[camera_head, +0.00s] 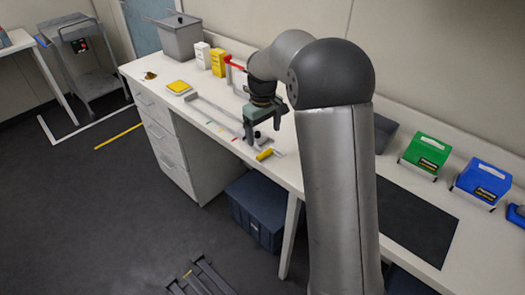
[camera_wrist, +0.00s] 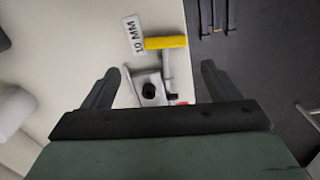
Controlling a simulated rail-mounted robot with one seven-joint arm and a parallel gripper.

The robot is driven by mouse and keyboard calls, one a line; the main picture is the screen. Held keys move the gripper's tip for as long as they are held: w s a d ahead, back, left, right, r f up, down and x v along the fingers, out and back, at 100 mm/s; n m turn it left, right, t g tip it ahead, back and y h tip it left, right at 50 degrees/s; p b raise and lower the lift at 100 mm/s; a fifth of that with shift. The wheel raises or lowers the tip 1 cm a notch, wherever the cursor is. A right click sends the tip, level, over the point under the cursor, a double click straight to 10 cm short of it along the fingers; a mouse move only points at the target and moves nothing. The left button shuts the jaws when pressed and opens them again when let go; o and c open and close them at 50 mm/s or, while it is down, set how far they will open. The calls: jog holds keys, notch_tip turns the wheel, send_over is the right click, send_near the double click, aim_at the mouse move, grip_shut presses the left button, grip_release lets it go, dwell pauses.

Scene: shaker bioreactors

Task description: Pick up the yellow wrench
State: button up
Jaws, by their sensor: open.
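The yellow wrench (camera_head: 265,155) is near the front edge of the white bench in the head view. In the wrist view its yellow part (camera_wrist: 165,42) lies crosswise near the bench edge, with a silver shaft running down from it towards a metal bracket (camera_wrist: 150,88) with a dark knob. My gripper (camera_head: 263,132) is over the bench beside the wrench. In the wrist view my gripper (camera_wrist: 161,67) is open and empty, its fingers to either side of the shaft and bracket. The yellow part is just beyond the fingertips. I cannot tell the height gap.
A "10 MM" label (camera_wrist: 135,35) lies beside the wrench. A grey rail frame (camera_head: 205,113), a yellow box (camera_head: 218,63) and a grey bin (camera_head: 180,38) are on the bench to the left. Green (camera_head: 425,153) and blue (camera_head: 483,180) bins stand at right.

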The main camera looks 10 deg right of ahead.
aim_at(263, 151)
jog(key=shift+s+a+f+p, duration=0.1)
jog(key=shift+f+p, duration=0.15)
jog(key=shift+f, duration=0.9)
jog(key=shift+s+f+p, duration=0.15)
jog(key=shift+f+p, duration=0.05)
jog(key=shift+f, duration=0.95)
jog(key=shift+s+a+f+p, duration=0.1)
jog(key=shift+f+p, duration=0.15)
jog(key=shift+f, duration=0.9)
jog(key=c, duration=1.1)
